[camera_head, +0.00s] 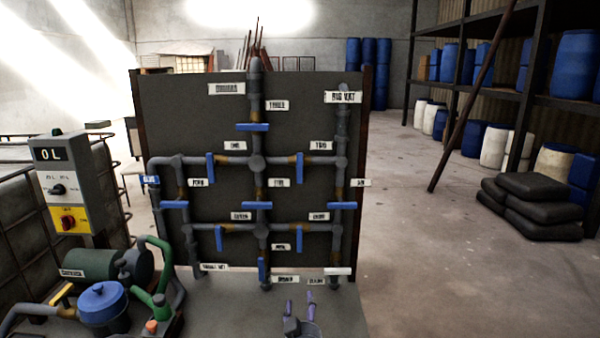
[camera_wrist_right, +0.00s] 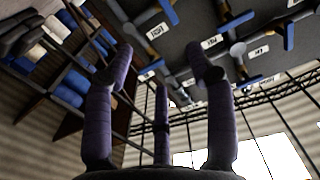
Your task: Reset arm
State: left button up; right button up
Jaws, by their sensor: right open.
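My right gripper (camera_head: 300,301) shows at the bottom of the head view, in front of the lower edge of a dark panel (camera_head: 215,110). Its purple fingers are spread and hold nothing. In the right wrist view the open gripper (camera_wrist_right: 163,62) has empty space between its fingers, and panel pipes with blue handles (camera_wrist_right: 236,22) show beyond it in a tilted view. I cannot tell its exact distance to the panel. My left gripper is in neither view.
The panel carries grey pipes, several blue valve handles (camera_head: 257,205) and white labels. At left are a control box (camera_head: 62,185), a green pump (camera_head: 92,265) and a caged tank (camera_head: 25,230). Black sacks (camera_head: 535,205) and barrel shelves (camera_head: 480,95) stand right. Floor between is clear.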

jog(key=s+d+f+g+y+p, duration=0.1)
jog(key=s+d+f+g, duration=0.15)
jog(key=f, duration=0.55)
jog(key=s+d+f+g+p, duration=0.1)
jog(key=s+d+f+g, duration=0.15)
jog(key=f, duration=0.65)
jog(key=s+d+f+g+y, duration=0.1)
jog(key=s+d+f+g, duration=0.2)
jog(key=f, duration=0.5)
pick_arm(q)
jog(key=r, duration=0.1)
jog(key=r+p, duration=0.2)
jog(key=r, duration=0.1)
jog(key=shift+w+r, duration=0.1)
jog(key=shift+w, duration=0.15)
pick_arm(e)
jog(key=s+f+m+g, duration=0.1)
jog(key=s+f+g, duration=0.3)
jog(key=s, duration=0.7)
jog(key=s+d+f+m+g+y, duration=0.1)
jog(key=s+f+g, duration=0.4)
jog(key=s, duration=0.7)
notch_tip(320, 180, down, 3)
jog(key=shift+r+y, duration=0.15)
jog(key=shift+y, duration=0.15)
